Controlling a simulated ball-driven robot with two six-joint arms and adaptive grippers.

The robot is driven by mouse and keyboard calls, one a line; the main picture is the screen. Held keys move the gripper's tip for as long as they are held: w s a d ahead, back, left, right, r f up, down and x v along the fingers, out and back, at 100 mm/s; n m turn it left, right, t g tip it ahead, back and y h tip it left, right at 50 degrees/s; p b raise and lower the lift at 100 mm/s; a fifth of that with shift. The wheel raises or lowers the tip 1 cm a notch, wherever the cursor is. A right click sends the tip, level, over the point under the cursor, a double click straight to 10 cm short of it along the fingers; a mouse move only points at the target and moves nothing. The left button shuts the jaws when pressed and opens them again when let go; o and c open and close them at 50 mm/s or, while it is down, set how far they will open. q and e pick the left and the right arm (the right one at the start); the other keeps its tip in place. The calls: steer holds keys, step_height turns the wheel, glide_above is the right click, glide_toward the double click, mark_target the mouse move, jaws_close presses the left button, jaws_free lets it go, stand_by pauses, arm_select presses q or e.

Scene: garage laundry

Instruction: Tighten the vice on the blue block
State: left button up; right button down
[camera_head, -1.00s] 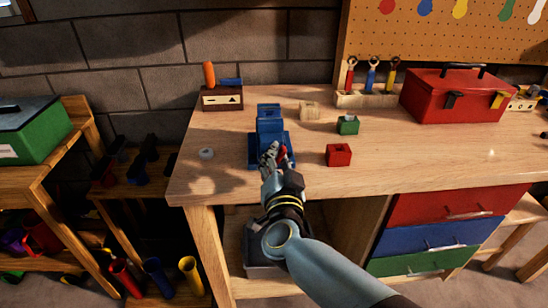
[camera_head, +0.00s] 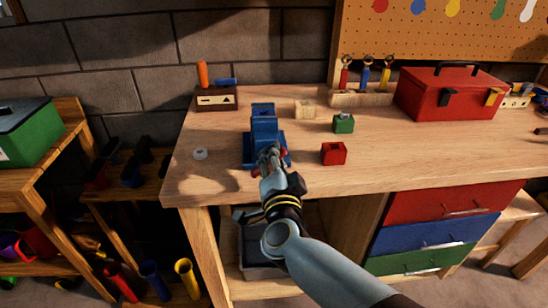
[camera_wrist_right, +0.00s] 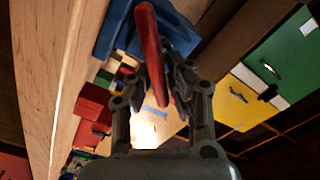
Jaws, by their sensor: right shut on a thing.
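The blue vice (camera_head: 264,128) stands near the front edge of the wooden bench. It also shows at the top of the right wrist view (camera_wrist_right: 116,28). Its red handle (camera_wrist_right: 150,45) runs between the fingers of my right gripper (camera_head: 268,158). In the right wrist view my right gripper (camera_wrist_right: 162,78) is shut on this handle. Blue shapes rise at the top of the vice, but I cannot tell the blue block from the jaws. My gripper hides the vice's front. My left gripper is not in view.
On the wooden bench (camera_head: 420,160), a red block (camera_head: 334,153), a green block (camera_head: 343,123) and a pale wooden block (camera_head: 305,109) sit right of the vice. A white round piece (camera_head: 200,154) lies left. A red toolbox (camera_head: 450,92) stands at the back right.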

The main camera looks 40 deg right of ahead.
steer(key=shift+s+f, duration=0.3)
steer(key=shift+f, duration=0.2)
stand_by(0.3)
steer(key=c, duration=1.6)
jaws_free()
steer(key=shift+o, duration=1.4)
steer(key=shift+s+r, duration=0.1)
steer(key=shift+r, duration=0.25)
step_height(320, 180, up, 10)
steer(key=shift+f, duration=0.15)
